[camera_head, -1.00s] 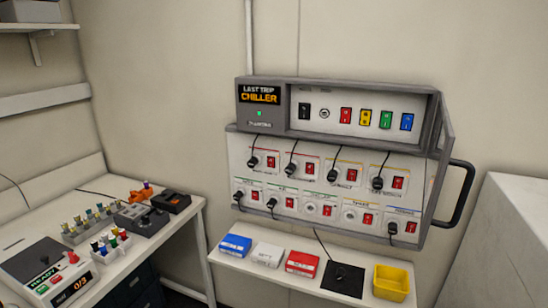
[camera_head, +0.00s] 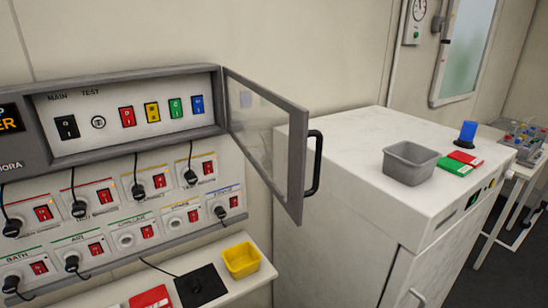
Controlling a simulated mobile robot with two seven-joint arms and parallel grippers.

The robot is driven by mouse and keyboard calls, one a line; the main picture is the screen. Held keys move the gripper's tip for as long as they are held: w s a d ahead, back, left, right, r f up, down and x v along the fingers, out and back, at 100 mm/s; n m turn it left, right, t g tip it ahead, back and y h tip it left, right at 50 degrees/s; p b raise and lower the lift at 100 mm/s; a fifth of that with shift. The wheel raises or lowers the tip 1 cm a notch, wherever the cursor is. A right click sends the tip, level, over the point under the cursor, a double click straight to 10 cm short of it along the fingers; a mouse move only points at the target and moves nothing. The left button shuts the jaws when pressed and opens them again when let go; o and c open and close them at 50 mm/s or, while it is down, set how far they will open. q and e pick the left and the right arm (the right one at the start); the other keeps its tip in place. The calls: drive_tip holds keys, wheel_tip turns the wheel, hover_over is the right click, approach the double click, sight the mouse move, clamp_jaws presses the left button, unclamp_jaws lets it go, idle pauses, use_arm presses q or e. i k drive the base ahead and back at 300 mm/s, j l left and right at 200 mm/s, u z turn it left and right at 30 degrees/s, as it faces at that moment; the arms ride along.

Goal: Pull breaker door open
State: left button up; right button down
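The breaker panel (camera_head: 130,135) is on the wall at the left. Its door (camera_head: 265,135), a grey frame with a clear pane, is hinged at the panel's right side and stands swung open, out from the wall. The black door handle (camera_head: 314,163) is on the door's outer edge, facing right. Inside the panel show a black main switch (camera_head: 67,127), a round test button and red, yellow, green and blue switches. Below them are sockets with black plugs and red rocker switches. Neither of my grippers is in view.
A white cabinet (camera_head: 370,180) stands close to the right of the door, with a grey bin (camera_head: 410,162), red and green boxes and a blue cup (camera_head: 467,133) on top. Below the panel, a shelf (camera_head: 232,290) holds a yellow bin (camera_head: 241,260) and a black mat (camera_head: 202,287).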

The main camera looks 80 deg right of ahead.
sight(299, 135)
drive_tip(key=i+z, duration=0.1)
drive_tip(key=z, duration=0.3)
drive_tip(key=i+z, duration=0.1)
drive_tip(key=z, duration=0.35)
drive_tip(key=j+z, duration=0.15)
drive_tip(key=z, duration=0.25)
drive_tip(key=i, duration=0.05)
